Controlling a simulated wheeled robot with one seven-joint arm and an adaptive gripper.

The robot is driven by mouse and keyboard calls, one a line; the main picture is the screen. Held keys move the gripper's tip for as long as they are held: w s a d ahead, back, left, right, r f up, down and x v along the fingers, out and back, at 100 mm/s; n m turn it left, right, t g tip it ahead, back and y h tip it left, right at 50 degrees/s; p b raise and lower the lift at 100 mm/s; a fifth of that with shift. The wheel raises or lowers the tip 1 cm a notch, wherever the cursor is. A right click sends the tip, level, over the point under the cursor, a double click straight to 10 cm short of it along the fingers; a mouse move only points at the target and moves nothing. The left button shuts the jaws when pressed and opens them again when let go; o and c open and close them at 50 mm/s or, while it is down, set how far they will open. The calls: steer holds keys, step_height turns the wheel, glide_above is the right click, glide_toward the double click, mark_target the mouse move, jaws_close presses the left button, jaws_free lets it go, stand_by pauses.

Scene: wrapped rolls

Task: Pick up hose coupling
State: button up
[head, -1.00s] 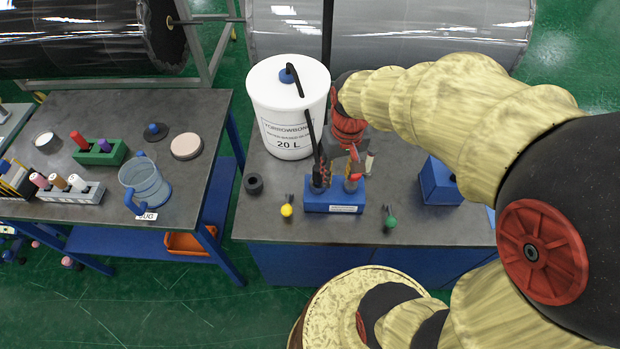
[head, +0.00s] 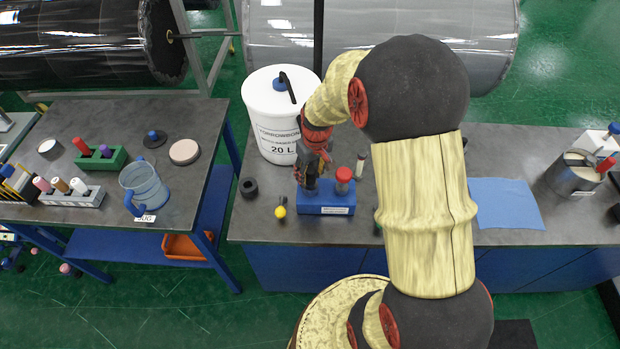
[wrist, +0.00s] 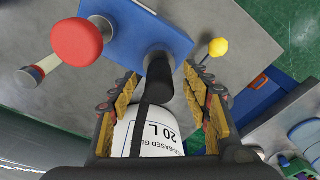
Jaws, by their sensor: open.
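No part is labelled as the hose coupling, and I cannot tell for sure which one it is. A short black ring-like piece (head: 249,187) lies on the bench left of a blue block (head: 338,197). A dark upright piece (wrist: 158,72) stands in the blue block, which also shows in the wrist view (wrist: 120,22). My gripper (head: 311,170) is over the left end of the block. In the wrist view my gripper (wrist: 160,100) is open, its fingers either side of the dark piece's near end. Contact cannot be told. A red-capped piece (head: 343,178) stands at the block's other end.
A white 20 L bucket (head: 272,120) stands close behind my gripper. A blue sheet (head: 506,203) and a metal pot (head: 573,176) are at the right. A second bench (head: 100,205) stands left across a gap.

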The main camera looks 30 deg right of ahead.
mark_target(310, 178)
steer(key=f, duration=0.3)
steer(key=shift+w+f, duration=0.3)
steer(key=shift+w, duration=0.05)
steer(key=shift+c, duration=1.4)
jaws_close()
